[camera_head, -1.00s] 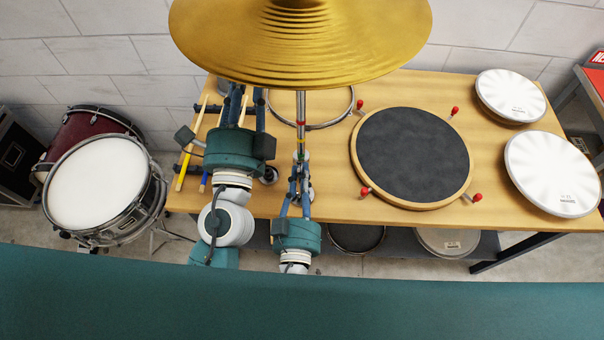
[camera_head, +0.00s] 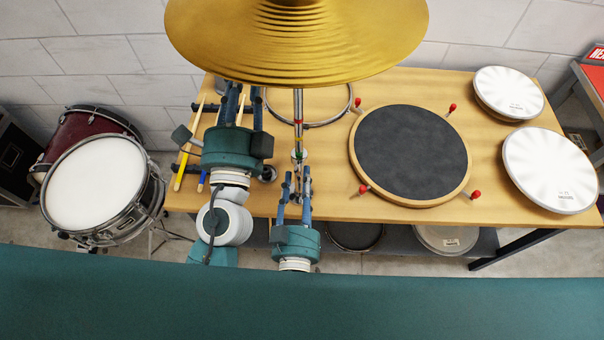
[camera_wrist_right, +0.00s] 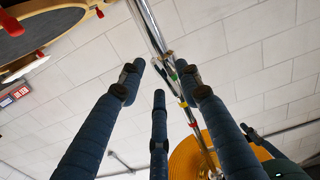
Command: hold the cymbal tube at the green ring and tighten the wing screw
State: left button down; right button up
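The cymbal tube (camera_head: 298,105) stands upright under the gold cymbal (camera_head: 290,45), with red, yellow and green rings. The green ring (camera_head: 299,155) is lowest in the head view; it also shows in the right wrist view (camera_wrist_right: 173,76). My right gripper (camera_head: 297,178) is open just in front of the tube's lower part. In the wrist view the tube runs behind the spread fingers (camera_wrist_right: 160,80), apparently not gripped. A small metal collar (camera_wrist_right: 165,56) sits near the green ring; I cannot make out the wing screw for certain. My left gripper (camera_head: 240,92) seems open and empty, left of the tube.
Drumsticks (camera_head: 190,145) lie at the bench's left end, partly behind my left gripper. A metal hoop (camera_head: 335,118) lies behind the tube. A dark practice pad (camera_head: 410,155) with red knobs lies to the right, with white drum heads (camera_head: 550,170) beyond. A drum (camera_head: 95,185) stands left of the bench.

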pick_arm(q)
jog(key=shift+a+r, duration=0.1)
jog(key=shift+r, duration=0.2)
pick_arm(e)
jog(key=s, duration=1)
jog(key=shift+d, duration=0.1)
pick_arm(q)
jog(key=c, duration=1.4)
grip_release()
jog(key=shift+s, duration=0.25)
pick_arm(e)
jog(key=shift+s, duration=0.1)
pick_arm(q)
jog(key=shift+s+f, duration=0.1)
jog(key=shift+f, duration=0.05)
jog(key=shift+s+f, duration=0.15)
jog(key=shift+s, duration=0.05)
jog(key=v, duration=1.1)
jog(key=shift+s, duration=0.2)
